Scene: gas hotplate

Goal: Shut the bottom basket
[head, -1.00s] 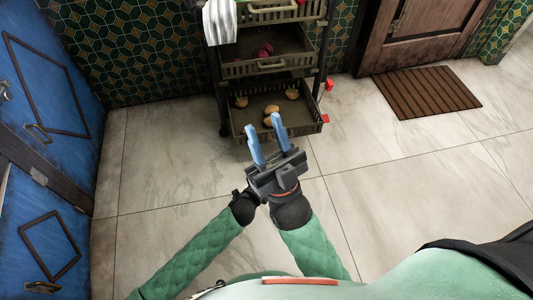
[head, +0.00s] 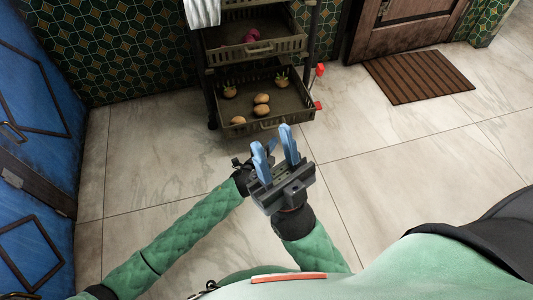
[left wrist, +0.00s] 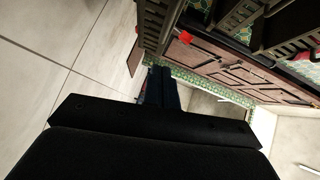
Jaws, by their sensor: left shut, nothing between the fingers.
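The bottom basket (head: 290,121) of the dark rolling rack is a grey-brown slatted tray near the floor. It is pulled out toward me, and its inside shows from above.
The middle basket (head: 258,50) above holds pinkish-red vegetables. A white cloth (head: 203,12) hangs at the rack's upper left. Blue cabinets (head: 35,95) stand at the left. A brown slatted mat (head: 418,76) lies by the wooden door (head: 412,22).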

